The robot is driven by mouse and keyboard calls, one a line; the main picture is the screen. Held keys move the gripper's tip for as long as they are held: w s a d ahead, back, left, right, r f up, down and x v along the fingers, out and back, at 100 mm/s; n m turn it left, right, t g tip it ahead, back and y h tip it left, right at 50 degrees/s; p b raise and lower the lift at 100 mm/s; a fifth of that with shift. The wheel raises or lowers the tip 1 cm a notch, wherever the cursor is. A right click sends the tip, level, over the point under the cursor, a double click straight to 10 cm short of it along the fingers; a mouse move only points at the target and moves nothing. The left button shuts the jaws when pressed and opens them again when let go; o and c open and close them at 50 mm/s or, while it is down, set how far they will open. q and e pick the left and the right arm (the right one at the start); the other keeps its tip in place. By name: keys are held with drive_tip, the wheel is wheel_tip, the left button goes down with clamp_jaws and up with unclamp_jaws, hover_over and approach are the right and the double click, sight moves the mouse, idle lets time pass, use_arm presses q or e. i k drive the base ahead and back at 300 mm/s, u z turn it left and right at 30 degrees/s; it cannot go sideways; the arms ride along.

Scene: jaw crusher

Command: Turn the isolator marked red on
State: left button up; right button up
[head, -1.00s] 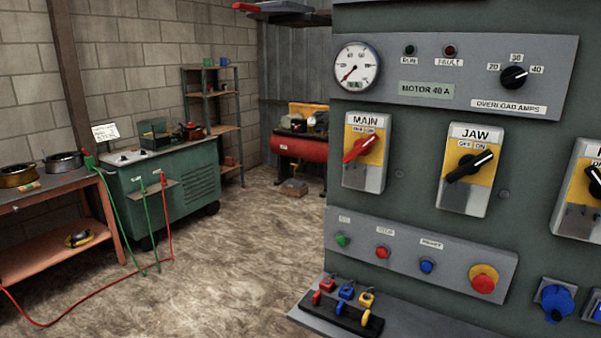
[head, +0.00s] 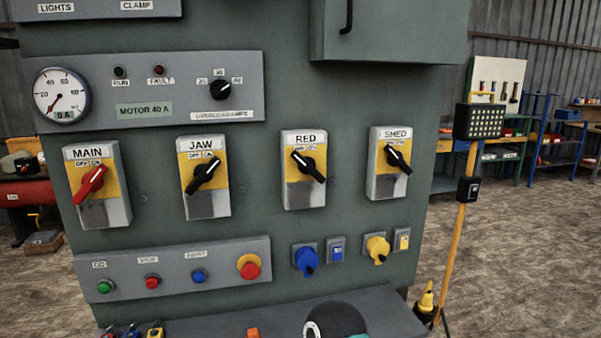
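The isolator marked RED (head: 304,168) is on the green panel in the head view, third in a row of isolators. It has a grey box, a yellow plate and a black handle. The handle slants from upper left to lower right, its white-marked end at the OFF side. Neither of my grippers is in view.
MAIN (head: 97,184) and JAW (head: 204,177) have handles slanting to ON; SHED (head: 389,163) slants to OFF. Push buttons and blue (head: 305,260) and yellow (head: 377,249) sockets sit below. A ledge (head: 385,310) holds small items. A lamp stand (head: 463,215) is right.

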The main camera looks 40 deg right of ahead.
sight(306, 164)
drive_tip(key=u, duration=1.8)
drive_tip(key=i, duration=0.1)
drive_tip(key=z, duration=2.75)
drive_tip(key=i, duration=0.85)
drive_tip(key=z, duration=1)
drive_tip(key=k, duration=0.75)
drive_tip(key=z, duration=0.35)
drive_tip(key=i, duration=0.15)
drive_tip(key=u, duration=0.25)
